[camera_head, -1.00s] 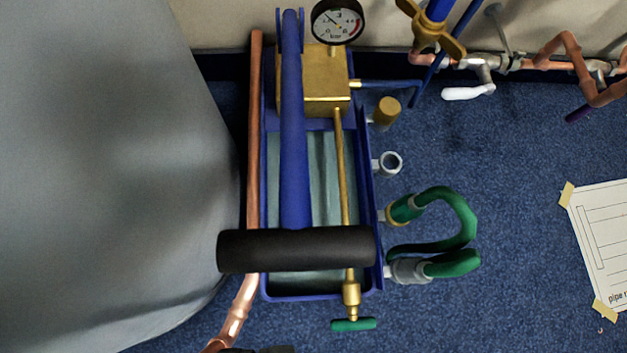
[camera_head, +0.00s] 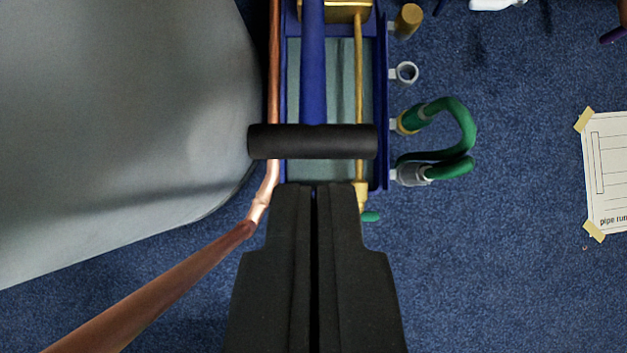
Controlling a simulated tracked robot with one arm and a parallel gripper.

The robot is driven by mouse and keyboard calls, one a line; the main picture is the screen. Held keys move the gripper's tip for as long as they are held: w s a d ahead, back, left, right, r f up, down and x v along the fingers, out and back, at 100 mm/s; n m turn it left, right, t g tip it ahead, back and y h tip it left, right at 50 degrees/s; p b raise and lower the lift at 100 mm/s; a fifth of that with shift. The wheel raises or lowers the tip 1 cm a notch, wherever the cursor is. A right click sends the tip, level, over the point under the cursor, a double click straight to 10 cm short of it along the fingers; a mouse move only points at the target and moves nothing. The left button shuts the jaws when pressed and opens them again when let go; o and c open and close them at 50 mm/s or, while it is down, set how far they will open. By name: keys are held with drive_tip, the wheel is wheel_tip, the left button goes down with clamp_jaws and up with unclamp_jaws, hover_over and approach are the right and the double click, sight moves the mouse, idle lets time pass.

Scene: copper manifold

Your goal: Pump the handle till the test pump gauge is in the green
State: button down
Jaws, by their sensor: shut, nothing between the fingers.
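The test pump (camera_head: 382,100) is a blue open tray with a brass block (camera_head: 345,10) at the top edge of the view. Its handle is a blue lever (camera_head: 313,70) ending in a black crosswise grip (camera_head: 312,141), which lies over the near part of the tray. My gripper (camera_head: 318,188) is shut and empty, pointing up the picture, its tips just below the black grip in view. I cannot tell their height relative to it. The gauge is out of view. A green valve knob (camera_head: 370,216) shows beside my right fingertip, partly hidden.
A copper pipe (camera_head: 160,285) runs along the tray's left side and bends to the lower left. A large grey surface (camera_head: 110,130) fills the left. Green hose (camera_head: 462,125) loops off the tray's right side. A taped paper sheet (camera_head: 610,170) lies far right on blue carpet (camera_head: 500,280).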

drive_tip(key=b, duration=0.2)
hover_over(314, 145)
wheel_tip(314, 145, down, 8)
drive_tip(key=shift+w+r, duration=0.1)
drive_tip(key=shift+r, duration=0.05)
wheel_tip(314, 145, down, 4)
drive_tip(key=shift+r+b, duration=0.25)
drive_tip(key=shift+b, duration=0.45)
drive_tip(key=shift+s+f, duration=0.2)
drive_tip(key=shift+f, duration=0.15)
